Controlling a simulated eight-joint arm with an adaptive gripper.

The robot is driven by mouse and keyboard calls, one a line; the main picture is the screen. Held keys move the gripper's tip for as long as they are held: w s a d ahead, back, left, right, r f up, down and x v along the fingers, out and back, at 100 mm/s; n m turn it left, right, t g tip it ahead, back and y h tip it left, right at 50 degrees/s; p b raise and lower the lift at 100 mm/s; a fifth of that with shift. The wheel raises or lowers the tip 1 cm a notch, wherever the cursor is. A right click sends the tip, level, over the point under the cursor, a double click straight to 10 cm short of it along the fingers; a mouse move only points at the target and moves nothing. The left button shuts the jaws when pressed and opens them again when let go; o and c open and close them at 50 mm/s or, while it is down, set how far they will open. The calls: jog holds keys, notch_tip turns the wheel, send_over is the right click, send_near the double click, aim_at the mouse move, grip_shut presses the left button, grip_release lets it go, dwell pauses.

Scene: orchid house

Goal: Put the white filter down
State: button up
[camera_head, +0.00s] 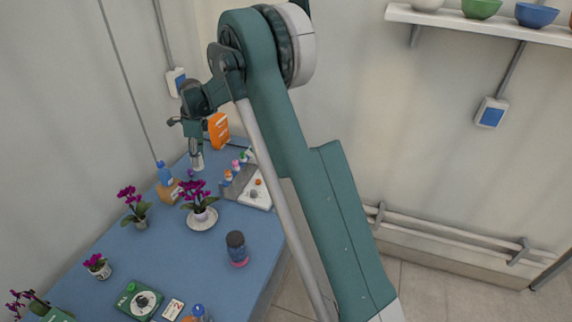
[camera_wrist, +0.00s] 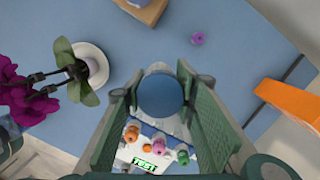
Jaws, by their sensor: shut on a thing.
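The white filter (camera_head: 197,161) hangs under my gripper (camera_head: 196,149) at the far end of the blue table (camera_head: 150,243). My gripper is shut on it. In the wrist view the filter shows as a round blue top (camera_wrist: 161,96) between the two green fingers, with its paler body mostly hidden below. I cannot tell from these views whether its bottom touches the table.
A TEST tray (camera_wrist: 147,165) with several coloured pieces lies beside my gripper. An orange box (camera_head: 217,130) stands behind. A potted orchid on a white saucer (camera_head: 203,224) and a wooden block (camera_head: 168,193) are near. A small purple piece (camera_wrist: 197,39) lies on bare table.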

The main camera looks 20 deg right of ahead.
notch_tip(320, 180, up, 3)
jog(key=shift+w+d+r, duration=0.1)
jog(key=shift+d, duration=0.65)
jog(key=s+d+m, duration=0.2)
jog(key=d+m, duration=0.4)
jog(key=d, duration=3.7)
jog(key=shift+t+h, duration=0.3)
jog(key=shift+t, duration=0.1)
jog(key=shift+w+a+f, duration=0.1)
jog(key=shift+a+f, duration=0.05)
jog(key=shift+f, duration=1.15)
jog(key=shift+w+a+f, duration=0.1)
jog(key=shift+a+f, duration=0.05)
jog(key=shift+f, duration=1.1)
jog(key=shift+f, duration=0.1)
jog(key=shift+f, duration=3.05)
